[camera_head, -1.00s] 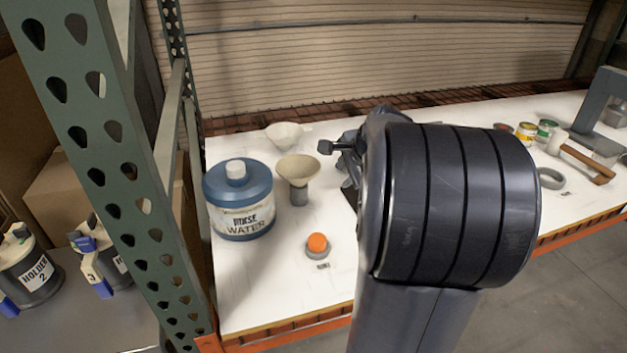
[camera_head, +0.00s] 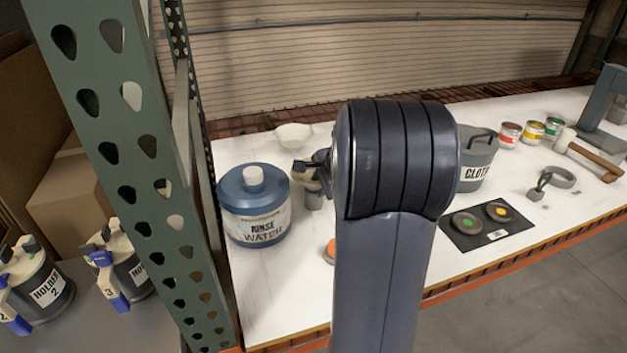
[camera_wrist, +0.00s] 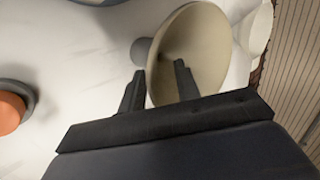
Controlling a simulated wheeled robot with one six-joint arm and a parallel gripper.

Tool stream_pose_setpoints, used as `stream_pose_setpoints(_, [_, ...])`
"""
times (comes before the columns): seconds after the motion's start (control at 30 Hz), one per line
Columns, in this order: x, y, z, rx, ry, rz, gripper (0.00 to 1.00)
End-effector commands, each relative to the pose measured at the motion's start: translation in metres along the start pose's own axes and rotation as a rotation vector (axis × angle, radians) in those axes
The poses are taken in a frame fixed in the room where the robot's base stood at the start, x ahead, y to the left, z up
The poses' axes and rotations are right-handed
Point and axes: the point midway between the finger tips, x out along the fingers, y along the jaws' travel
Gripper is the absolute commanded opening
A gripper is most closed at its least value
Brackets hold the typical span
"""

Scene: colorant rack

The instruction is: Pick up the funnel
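The beige funnel (camera_head: 306,184) stands upright in a grey holder (camera_head: 313,201) on the white table, just right of the rinse water jug. My gripper (camera_head: 318,166) is at its right rim and hides part of it in the head view. In the wrist view the funnel's wide cone (camera_wrist: 208,45) fills the top middle. My gripper (camera_wrist: 159,68) is open there, with one finger outside the rim and the other over the inside of the cone. The rim lies between the fingers. Whether either finger touches it cannot be told.
A blue rinse water jug (camera_head: 253,212) stands close left of the funnel. A white bowl (camera_head: 293,135) is behind it. A green rack post (camera_head: 140,170) rises at the left. A grey cloth bin (camera_head: 476,160) stands right.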

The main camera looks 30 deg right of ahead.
Motion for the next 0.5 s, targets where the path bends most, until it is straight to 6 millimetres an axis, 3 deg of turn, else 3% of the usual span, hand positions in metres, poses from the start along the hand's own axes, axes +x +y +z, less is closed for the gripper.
stream_pose_setpoints(0.37, [-0.0003, 0.0, -0.0001, 0.0, 0.0, 0.0, 0.0])
stream_pose_setpoints(0.5, [-0.0004, 0.0, -0.0001, 0.0, 0.0, 0.0, 0.0])
